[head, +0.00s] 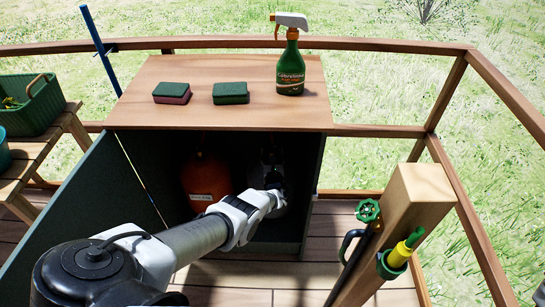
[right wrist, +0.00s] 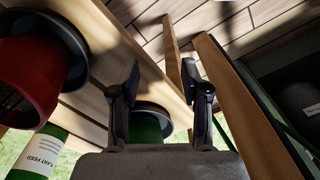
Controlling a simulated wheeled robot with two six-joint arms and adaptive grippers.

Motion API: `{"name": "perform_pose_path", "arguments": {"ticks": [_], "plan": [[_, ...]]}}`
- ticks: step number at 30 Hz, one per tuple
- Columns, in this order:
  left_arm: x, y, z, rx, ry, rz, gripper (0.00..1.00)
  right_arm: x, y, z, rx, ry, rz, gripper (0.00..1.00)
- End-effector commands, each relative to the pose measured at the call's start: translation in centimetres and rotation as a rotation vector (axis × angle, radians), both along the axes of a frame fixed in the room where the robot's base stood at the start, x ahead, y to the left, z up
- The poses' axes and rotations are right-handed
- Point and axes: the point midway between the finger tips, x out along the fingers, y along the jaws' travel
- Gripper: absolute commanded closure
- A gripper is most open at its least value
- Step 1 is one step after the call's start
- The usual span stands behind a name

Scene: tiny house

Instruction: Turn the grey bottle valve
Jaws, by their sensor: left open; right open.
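The open cabinet (head: 313,190) holds an orange bottle (head: 206,178) on the left. A greyish bottle shape (head: 270,157) stands in shadow to its right, mostly hidden behind my left gripper. Its valve is too dark and covered to make out. My left gripper (head: 275,182) reaches into the cabinet in front of this shape and is open. Whether it touches the valve I cannot tell. My right gripper (right wrist: 161,82) shows only in the right wrist view, open with nothing between its fingers, upside down near wooden slats and pots.
The cabinet door (head: 88,215) stands open at left. Two sponges (head: 171,93) and a spray bottle (head: 290,70) sit on top. A wooden post (head: 405,225) with a green tap (head: 367,211) stands at right. A red pot (right wrist: 35,75) is beside my right gripper.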

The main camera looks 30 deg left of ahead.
Motion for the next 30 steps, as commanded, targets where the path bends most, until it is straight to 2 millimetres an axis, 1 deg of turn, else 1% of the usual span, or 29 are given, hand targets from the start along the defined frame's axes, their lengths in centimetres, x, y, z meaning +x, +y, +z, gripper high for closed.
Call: {"name": "perform_pose_path", "arguments": {"ticks": [1,2,3,5,6,7,14,18,24,30], "plan": [[0.0,0.0,0.1,0.000,0.000,0.000,0.35,0.0,0.0,0.1,0.000,0.000,0.000,0.54],[0.0,0.0,0.0,0.000,0.000,0.000,0.38,0.0,0.0,0.1,0.000,0.000,0.000,0.54],[0.0,0.0,0.0,0.000,0.000,0.000,0.52,0.0,0.0,0.1,0.000,0.000,0.000,0.54],[0.0,0.0,0.0,0.000,0.000,0.000,0.74,0.0,0.0,0.1,0.000,0.000,0.000,0.54],[0.0,0.0,0.0,-0.001,0.001,0.000,0.88,0.0,0.0,0.1,0.000,0.000,0.000,0.54],[0.0,0.0,0.0,-0.001,0.001,0.000,0.95,0.0,0.0,0.1,0.000,0.000,0.000,0.54],[-0.1,0.1,0.1,0.001,0.001,-0.020,0.95,0.0,0.0,0.4,0.000,0.000,0.000,0.54],[-0.3,0.4,0.3,0.002,0.000,-0.118,0.95,0.0,0.0,1.4,0.000,0.000,0.000,0.54],[-0.4,0.5,0.0,0.001,0.002,-0.256,0.95,0.0,0.0,1.7,0.000,0.000,0.000,0.54],[-0.3,0.5,-0.1,-0.002,0.002,-0.275,0.95,0.0,0.0,1.7,0.000,0.000,0.000,0.54]]}}
